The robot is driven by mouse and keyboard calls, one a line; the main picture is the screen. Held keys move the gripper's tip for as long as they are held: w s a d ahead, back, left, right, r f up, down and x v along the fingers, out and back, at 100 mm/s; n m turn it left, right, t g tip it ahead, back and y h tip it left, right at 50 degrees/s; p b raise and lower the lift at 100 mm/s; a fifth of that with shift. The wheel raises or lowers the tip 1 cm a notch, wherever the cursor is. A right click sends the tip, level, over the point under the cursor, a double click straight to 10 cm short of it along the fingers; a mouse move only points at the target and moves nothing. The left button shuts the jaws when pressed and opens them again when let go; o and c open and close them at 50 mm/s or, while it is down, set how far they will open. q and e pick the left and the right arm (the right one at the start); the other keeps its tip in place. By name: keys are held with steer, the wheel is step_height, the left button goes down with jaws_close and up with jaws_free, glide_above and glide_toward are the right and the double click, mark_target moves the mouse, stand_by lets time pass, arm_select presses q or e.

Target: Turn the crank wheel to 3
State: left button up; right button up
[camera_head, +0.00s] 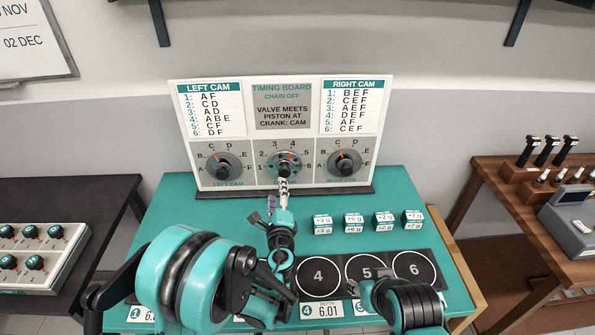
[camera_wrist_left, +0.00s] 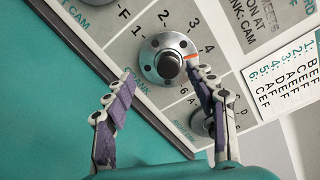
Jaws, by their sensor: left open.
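The crank wheel (camera_head: 286,166) is the middle dial on the upright timing board (camera_head: 230,149). In the left wrist view the crank wheel (camera_wrist_left: 158,42) is a grey disc with a black centre knob (camera_wrist_left: 168,65) and a red mark that points at about 4. My left gripper (camera_head: 283,186) is in front of the dial, its tips hiding the lower part in the head view. In the left wrist view my left gripper (camera_wrist_left: 160,76) is open, one finger left of the knob and the other overlapping the wheel's right edge. Contact cannot be told. My right gripper (camera_head: 368,288) is low at the front, its fingers unclear.
Left cam dial (camera_head: 222,166) and right cam dial (camera_head: 344,163) flank the crank. Side tables stand left (camera_head: 60,193) and right (camera_head: 490,182).

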mark_target(285, 174)
arm_select(q)
steer(key=shift+m+h, duration=0.5)
steer(key=shift+m, duration=0.3)
steer(key=w, duration=0.2)
steer(key=w+d+b, duration=0.1)
steer(key=w, duration=0.2)
steer(key=w+d, duration=0.1)
steer(key=w, duration=0.2)
steer(key=shift+d+f, duration=0.25)
steer(key=shift+f, duration=0.1)
steer(key=c, duration=1.2)
